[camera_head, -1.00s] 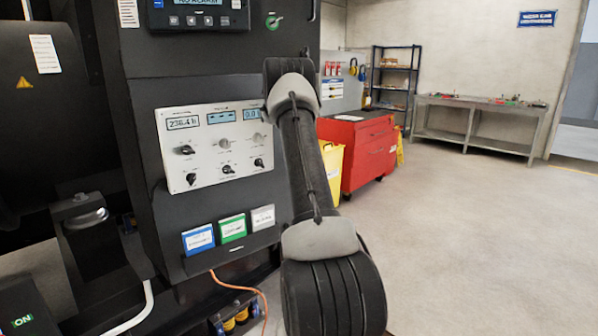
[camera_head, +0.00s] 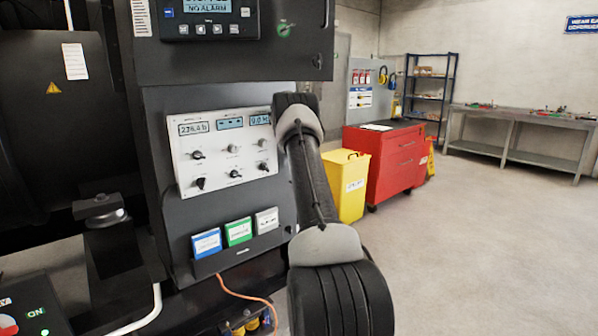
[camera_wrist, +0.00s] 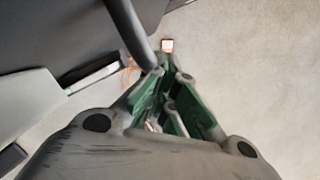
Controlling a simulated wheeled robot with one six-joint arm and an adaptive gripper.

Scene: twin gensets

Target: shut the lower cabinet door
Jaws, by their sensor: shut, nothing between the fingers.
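The dark genset cabinet (camera_head: 160,120) stands at left in the head view, with a light control panel (camera_head: 226,150) and a sloped shelf of coloured booklets (camera_head: 236,240) below it. I cannot make out the lower door clearly; my arm hides part of the cabinet's right side. My gripper is hidden in the head view. In the wrist view my gripper (camera_wrist: 168,75) is shut and empty, its green-sided fingers together above the pale floor. A dark rounded bar or edge (camera_wrist: 128,28) lies close to the fingertips; whether they touch is unclear.
An orange cable (camera_head: 243,293) hangs below the shelf. A yellow bin (camera_head: 346,190) and red tool cabinet (camera_head: 396,165) stand behind my arm. A workbench (camera_head: 520,133) and shelving (camera_head: 428,95) line the back. The floor (camera_head: 480,240) at right is clear.

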